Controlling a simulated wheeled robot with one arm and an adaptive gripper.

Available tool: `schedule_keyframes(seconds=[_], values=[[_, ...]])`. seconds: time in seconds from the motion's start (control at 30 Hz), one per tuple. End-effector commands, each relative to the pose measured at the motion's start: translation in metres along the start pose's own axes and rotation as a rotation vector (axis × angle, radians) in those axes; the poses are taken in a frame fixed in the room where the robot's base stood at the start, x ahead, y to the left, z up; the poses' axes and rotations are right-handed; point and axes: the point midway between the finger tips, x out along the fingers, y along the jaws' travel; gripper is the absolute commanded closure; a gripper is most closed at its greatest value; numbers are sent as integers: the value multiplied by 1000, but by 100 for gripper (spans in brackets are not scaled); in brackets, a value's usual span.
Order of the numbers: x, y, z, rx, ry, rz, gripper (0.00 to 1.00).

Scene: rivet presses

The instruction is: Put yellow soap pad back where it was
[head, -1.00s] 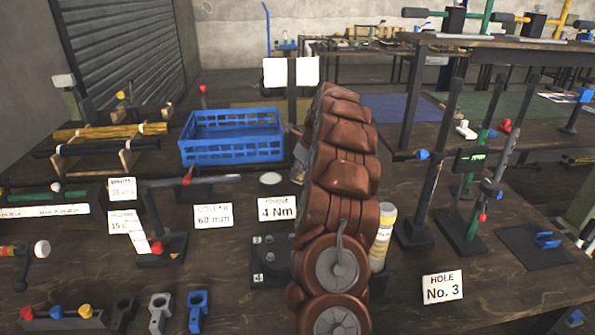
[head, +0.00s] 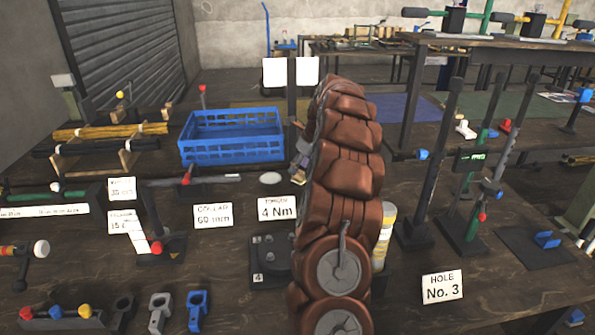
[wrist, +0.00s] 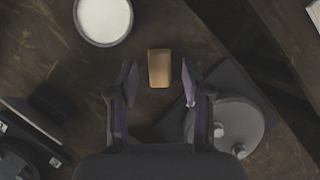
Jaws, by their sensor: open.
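The yellow soap pad (wrist: 159,68), a small orange-yellow block, shows in the wrist view just beyond and between my fingertips. My gripper (wrist: 159,93) is open, with one finger on each side and a gap between each finger and the pad. Whether the pad rests on the table or how far below the fingers it lies, I cannot tell. In the head view my gripper (head: 301,155) shows only in part at the left edge of my brown arm, which hides the rest.
A white round dish (wrist: 103,18) lies up-left of the pad; it also shows in the head view (head: 271,179). A grey round fixture (wrist: 240,122) stands close to the right finger. A blue crate (head: 232,150) and label cards, including "4 Nm" (head: 278,209), stand left of my arm.

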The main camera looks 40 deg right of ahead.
Motion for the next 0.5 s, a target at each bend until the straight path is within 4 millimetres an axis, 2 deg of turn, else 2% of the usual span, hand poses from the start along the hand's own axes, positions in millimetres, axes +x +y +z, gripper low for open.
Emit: schedule_keyframes(seconds=[0.3, 0.5], values=[[-62, -1, 1, 0, -1, -3, 51], [-85, 0, 0, 0, 1, 1, 51]])
